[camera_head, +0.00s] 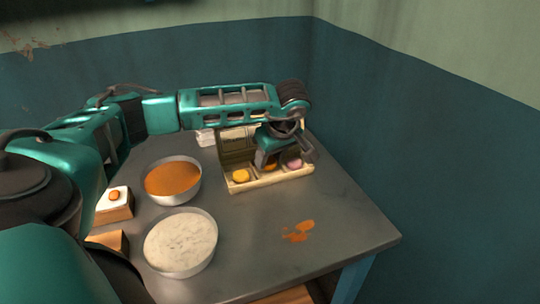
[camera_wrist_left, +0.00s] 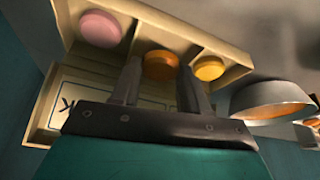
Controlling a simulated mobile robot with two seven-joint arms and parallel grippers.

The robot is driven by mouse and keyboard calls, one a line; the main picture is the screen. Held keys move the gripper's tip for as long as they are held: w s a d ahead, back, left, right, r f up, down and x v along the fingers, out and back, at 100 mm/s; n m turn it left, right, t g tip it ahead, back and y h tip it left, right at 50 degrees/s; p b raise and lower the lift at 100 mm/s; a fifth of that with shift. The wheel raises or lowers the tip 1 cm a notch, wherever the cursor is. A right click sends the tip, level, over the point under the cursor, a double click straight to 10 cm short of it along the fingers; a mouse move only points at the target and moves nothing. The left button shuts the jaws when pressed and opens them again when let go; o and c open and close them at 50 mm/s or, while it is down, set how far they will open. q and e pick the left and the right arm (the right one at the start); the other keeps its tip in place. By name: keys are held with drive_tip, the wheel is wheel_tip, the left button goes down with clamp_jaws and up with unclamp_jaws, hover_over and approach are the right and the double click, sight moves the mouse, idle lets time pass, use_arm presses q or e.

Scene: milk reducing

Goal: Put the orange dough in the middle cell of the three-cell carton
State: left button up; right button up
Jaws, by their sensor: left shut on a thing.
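The three-cell carton (camera_head: 268,181) stands open on the table, with a yellow dough (camera_head: 241,176) in its left cell and a pink dough (camera_head: 294,163) in its right cell. My left gripper (camera_head: 272,162) points down at the middle cell, its fingers shut on the orange dough (camera_head: 270,168). In the left wrist view the orange dough (camera_wrist_left: 161,65) lies between the two fingertips (camera_wrist_left: 159,68), within the middle cell's outline. The fingers partly hide it, and I cannot tell whether it touches the cell floor. My right gripper is not in view.
A bowl of orange liquid (camera_head: 173,181) and a bowl of whitish liquid (camera_head: 180,243) stand left of the carton. A small block with an orange piece on top (camera_head: 114,196) is at the left edge. Orange spills (camera_head: 298,231) mark the otherwise clear right side of the table.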

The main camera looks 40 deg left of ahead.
use_arm(q)
drive_tip(key=o, duration=1.1)
drive_tip(key=shift+r, duration=0.1)
drive_tip(key=v, duration=1.2)
drive_tip(key=shift+d+r, duration=0.15)
drive_tip(key=shift+r, duration=0.15)
